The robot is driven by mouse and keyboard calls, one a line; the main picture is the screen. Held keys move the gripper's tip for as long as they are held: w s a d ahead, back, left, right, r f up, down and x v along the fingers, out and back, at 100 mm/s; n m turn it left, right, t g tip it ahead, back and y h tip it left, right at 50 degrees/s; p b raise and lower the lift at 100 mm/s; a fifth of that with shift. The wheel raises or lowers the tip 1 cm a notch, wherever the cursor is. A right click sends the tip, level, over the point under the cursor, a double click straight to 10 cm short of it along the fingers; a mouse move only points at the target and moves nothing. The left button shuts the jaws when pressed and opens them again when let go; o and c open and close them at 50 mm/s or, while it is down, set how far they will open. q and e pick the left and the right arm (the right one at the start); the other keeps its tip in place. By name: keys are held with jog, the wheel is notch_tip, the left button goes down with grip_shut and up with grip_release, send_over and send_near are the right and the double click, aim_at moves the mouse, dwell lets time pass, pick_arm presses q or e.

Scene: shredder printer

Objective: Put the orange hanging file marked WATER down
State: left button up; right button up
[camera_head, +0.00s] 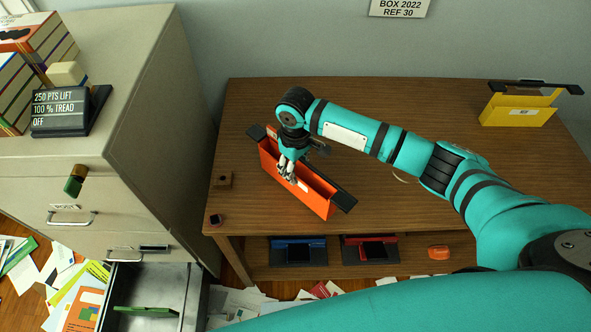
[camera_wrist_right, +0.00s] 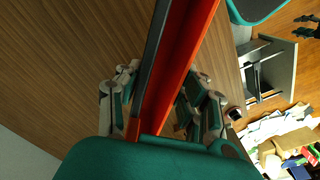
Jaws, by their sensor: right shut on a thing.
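The orange hanging file (camera_head: 318,198) is at the left part of the wooden table, with dark rails along its top edges. My right gripper (camera_head: 287,172) reaches down from above and is shut on the file near its middle. In the right wrist view the orange file (camera_wrist_right: 178,70) runs between the gripper's fingers (camera_wrist_right: 160,98), one on each side. The file is upright and slanted across the tabletop; I cannot tell whether its bottom touches the wood. A pale label shows partly beside the fingers, its word unreadable.
The wooden table (camera_head: 400,205) has free room around the file. A yellow hanging file (camera_head: 517,108) stands at its far right. Blue (camera_head: 298,251) and red (camera_head: 370,249) files lie on the lower shelf. A filing cabinet (camera_head: 150,110) with an open drawer (camera_head: 150,295) stands left.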

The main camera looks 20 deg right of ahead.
jog(key=shift+f, duration=0.85)
jog(key=shift+f, duration=0.15)
jog(key=o, duration=1.2)
notch_tip(320, 180, up, 12)
jog(key=shift+r+b, duration=0.15)
jog(key=shift+b, duration=0.2)
